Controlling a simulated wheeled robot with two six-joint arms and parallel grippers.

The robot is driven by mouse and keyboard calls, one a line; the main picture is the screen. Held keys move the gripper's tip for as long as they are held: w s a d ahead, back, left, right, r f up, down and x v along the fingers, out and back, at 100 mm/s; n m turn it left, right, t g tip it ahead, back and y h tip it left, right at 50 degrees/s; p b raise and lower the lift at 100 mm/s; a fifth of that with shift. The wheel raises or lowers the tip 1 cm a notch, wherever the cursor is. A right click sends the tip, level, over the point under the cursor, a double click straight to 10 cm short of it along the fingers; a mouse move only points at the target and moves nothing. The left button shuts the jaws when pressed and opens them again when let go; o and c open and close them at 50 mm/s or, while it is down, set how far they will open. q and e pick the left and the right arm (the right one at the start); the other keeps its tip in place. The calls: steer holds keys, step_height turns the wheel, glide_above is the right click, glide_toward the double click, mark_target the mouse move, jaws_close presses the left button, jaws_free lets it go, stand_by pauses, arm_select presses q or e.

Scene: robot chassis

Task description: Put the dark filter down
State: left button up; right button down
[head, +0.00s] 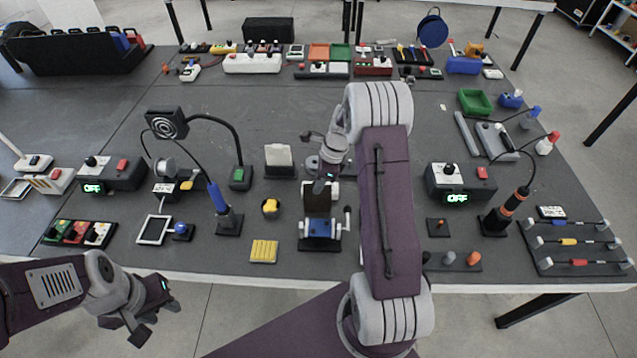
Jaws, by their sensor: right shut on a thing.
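My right gripper (323,184) is over the middle of the table, pointing down and shut on the dark filter (316,203). The filter is a small dark panel, seen just below the fingers. It is right above or at a small stand with a blue block and black base (320,240); I cannot tell whether they touch. My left gripper (150,318) is at the lower left, off the table's front edge, with its fingers apart and empty.
A pale plate on a stand (279,156) is left of the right gripper. A yellow ribbed block (264,251) and a yellow knob (270,207) lie to its left. Two control boxes reading OFF stand at left (112,174) and right (458,183).

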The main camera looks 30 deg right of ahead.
steer(key=shift+s+f, duration=0.1)
steer(key=shift+f, duration=0.05)
steer(key=c, duration=1.3)
jaws_free()
steer(key=shift+c, duration=0.2)
steer(key=v, duration=1.2)
steer(key=s+a+f+n+h, duration=0.1)
steer(key=s+a+f+n, duration=0.1)
steer(key=s+a+n, duration=0.5)
steer(key=s+a+f+n+h, duration=0.1)
steer(key=s+a+n, duration=0.6)
steer(key=n, duration=1)
steer(key=shift+s+f, duration=0.75)
steer(key=shift+s, duration=0.45)
